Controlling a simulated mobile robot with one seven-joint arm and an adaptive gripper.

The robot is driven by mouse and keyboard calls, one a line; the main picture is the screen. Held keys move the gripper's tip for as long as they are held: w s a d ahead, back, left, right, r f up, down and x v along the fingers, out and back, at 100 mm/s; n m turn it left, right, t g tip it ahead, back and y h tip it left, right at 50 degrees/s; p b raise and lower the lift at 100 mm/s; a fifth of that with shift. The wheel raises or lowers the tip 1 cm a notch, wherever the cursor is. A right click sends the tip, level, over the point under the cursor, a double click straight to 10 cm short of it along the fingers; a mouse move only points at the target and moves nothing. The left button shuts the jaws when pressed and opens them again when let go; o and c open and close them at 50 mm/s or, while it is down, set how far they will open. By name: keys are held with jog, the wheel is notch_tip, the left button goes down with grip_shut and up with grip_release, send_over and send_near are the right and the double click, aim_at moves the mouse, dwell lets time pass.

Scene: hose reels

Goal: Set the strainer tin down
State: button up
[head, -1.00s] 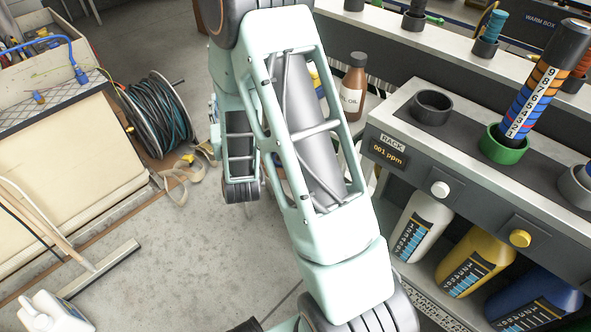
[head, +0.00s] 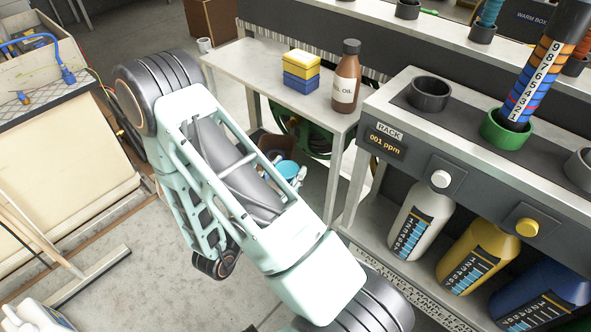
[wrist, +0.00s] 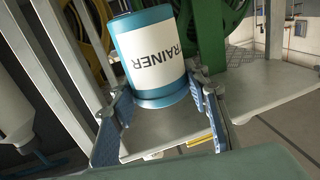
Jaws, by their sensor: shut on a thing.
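The strainer tin (wrist: 157,62) is a blue cylinder with a white label reading "RAINER" in the wrist view. My gripper (wrist: 152,93) is shut on it, with one blue finger on each side near its lower rim. The tin looks tilted in this view. A pale grey surface (wrist: 262,88) lies beyond and below it; I cannot tell whether they touch. In the head view, a turquoise round top (head: 288,169) that looks like the tin shows past my arm, below the small table. My arm hides most of the gripper there.
A green hose reel (head: 306,138) stands under the small table (head: 228,58), close to the tin. On that table are a yellow and blue block (head: 301,72) and a brown oil bottle (head: 346,80). The rack (head: 385,131) with several bottles stands at right.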

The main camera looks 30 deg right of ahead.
jog(key=shift+w+d+f+b, duration=0.8)
jog(key=shift+w+d+f, duration=0.35)
jog(key=shift+d+f, duration=0.8)
jog(key=shift+w+d+f+b, duration=0.85)
jog(key=shift+w+d+f, duration=0.35)
jog(key=shift+d+f, duration=0.75)
jog(key=shift+w+d+f+b, duration=0.8)
jog(key=shift+w+d+f, duration=0.55)
jog(key=shift+f, duration=0.95)
jog(key=shift+s+d, duration=0.2)
jog(key=shift+s, duration=0.05)
jog(key=shift+f, duration=0.2)
jog(key=o, duration=1.3)
jog(key=shift+r, duration=0.1)
